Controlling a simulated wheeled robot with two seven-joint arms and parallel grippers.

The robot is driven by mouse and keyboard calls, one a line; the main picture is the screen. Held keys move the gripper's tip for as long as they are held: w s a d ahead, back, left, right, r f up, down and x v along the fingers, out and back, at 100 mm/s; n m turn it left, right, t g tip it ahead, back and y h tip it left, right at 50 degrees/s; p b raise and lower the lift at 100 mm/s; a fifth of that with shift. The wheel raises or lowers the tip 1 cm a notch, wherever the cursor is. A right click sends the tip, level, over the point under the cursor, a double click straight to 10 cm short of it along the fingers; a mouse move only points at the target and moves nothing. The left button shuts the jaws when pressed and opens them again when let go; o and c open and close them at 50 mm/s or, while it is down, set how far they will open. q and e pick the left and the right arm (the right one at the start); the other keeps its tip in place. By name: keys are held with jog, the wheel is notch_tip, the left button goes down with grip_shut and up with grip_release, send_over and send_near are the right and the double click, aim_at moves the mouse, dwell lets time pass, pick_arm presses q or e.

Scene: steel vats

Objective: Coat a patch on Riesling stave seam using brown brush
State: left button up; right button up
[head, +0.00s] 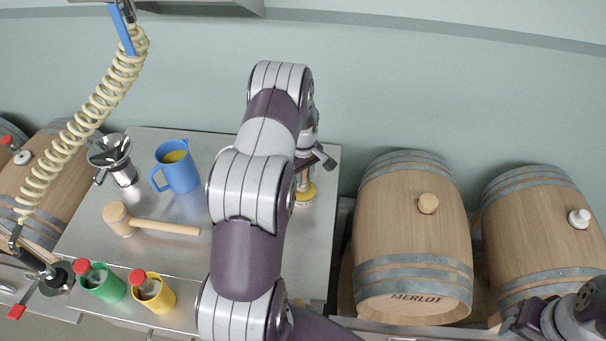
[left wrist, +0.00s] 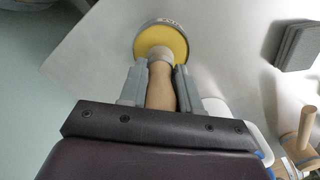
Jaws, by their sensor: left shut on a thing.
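My left gripper (head: 318,160) reaches over the steel table. In the left wrist view its two fingers (left wrist: 156,88) are shut on a pale brown wooden handle (left wrist: 161,88), taken to be the brush. A pale collar shows at the handle's far end, against a round yellow dish or pot with a grey rim (left wrist: 161,38). The bristles are hidden. In the head view the yellow pot (head: 306,194) is partly covered by my arm. No Riesling name is readable; one barrel (head: 415,225) reads MERLOT. My right gripper (head: 525,318) shows only partly at the lower right.
On the table (head: 180,245) are a metal funnel vessel (head: 115,160), a blue jug (head: 178,167), a wooden mallet (head: 150,223), a green cup (head: 102,284) and a yellow cup (head: 153,293). Another barrel (head: 545,235) stands at right. A coiled hose (head: 90,115) hangs left.

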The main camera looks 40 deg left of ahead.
pick_arm(q)
jog(key=shift+s+d, duration=0.15)
jog(key=shift+f, duration=0.25)
jog(key=shift+f+b, duration=0.25)
jog(key=shift+b, duration=0.2)
dwell(1.0)
notch_tip(320, 180, up, 7)
jog(key=p, duration=0.5)
jog(key=shift+r, duration=0.1)
dwell(0.6)
